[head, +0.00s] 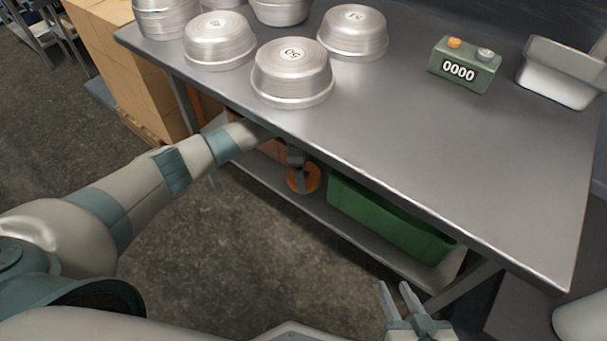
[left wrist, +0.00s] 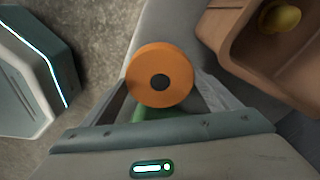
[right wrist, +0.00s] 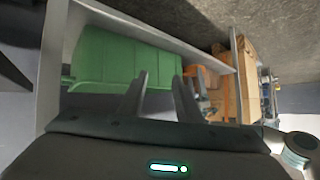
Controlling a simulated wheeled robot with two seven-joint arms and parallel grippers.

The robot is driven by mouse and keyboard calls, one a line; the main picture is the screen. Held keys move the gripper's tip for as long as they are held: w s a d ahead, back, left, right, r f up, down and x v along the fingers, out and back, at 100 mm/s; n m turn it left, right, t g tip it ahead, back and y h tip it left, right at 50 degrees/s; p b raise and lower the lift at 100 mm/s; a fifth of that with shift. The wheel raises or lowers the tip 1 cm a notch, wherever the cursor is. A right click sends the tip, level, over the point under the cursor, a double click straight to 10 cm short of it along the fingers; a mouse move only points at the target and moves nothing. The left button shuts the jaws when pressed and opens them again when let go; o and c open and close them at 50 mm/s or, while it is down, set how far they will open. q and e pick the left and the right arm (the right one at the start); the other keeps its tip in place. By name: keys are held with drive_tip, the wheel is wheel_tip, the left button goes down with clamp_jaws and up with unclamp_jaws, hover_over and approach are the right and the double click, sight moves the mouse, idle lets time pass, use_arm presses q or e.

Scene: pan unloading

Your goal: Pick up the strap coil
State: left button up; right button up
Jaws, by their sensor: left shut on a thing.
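The strap coil (left wrist: 160,72) is an orange disc with a dark round centre. In the left wrist view it sits between the two fingers of my left gripper (left wrist: 160,98), which is shut on it. In the head view the strap coil (head: 304,178) shows below the table's front edge, at the lower shelf, with my left gripper (head: 298,166) partly in front of it. I cannot tell if the coil touches the shelf. My right gripper (head: 402,298) is open and empty, in front of the table at the bottom of the head view.
A green bin (head: 385,215) stands on the lower shelf (head: 340,232) right of the coil. A brown box (left wrist: 238,50) with a yellow thing inside is close to my left gripper. The metal table (head: 430,140) above holds several pans, a counter (head: 465,65) and a tray (head: 560,75).

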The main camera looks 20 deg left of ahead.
sight(305, 174)
use_arm(q)
wheel_tip(305, 174, up, 4)
drive_tip(key=shift+f+p, duration=0.15)
drive_tip(key=shift+p, duration=0.2)
drive_tip(key=s, duration=0.1)
drive_tip(key=s+a, duration=0.1)
drive_tip(key=s, duration=0.1)
drive_tip(key=shift+s+a+p, duration=0.1)
drive_tip(key=shift+s+p, duration=0.05)
drive_tip(key=shift+p, duration=0.2)
drive_tip(key=s+a+p, duration=0.1)
drive_tip(key=s+a, duration=0.1)
drive_tip(key=s, duration=0.5)
drive_tip(key=s+a+p, duration=0.1)
drive_tip(key=s+a, duration=0.2)
drive_tip(key=s, duration=0.5)
drive_tip(key=shift+a+f, duration=0.15)
drive_tip(key=shift+a, duration=0.05)
use_arm(e)
drive_tip(key=s+d+f+g+h, duration=0.2)
drive_tip(key=s+d+f+g, duration=0.2)
drive_tip(key=shift+s+d, duration=0.35)
drive_tip(key=shift+d, duration=0.05)
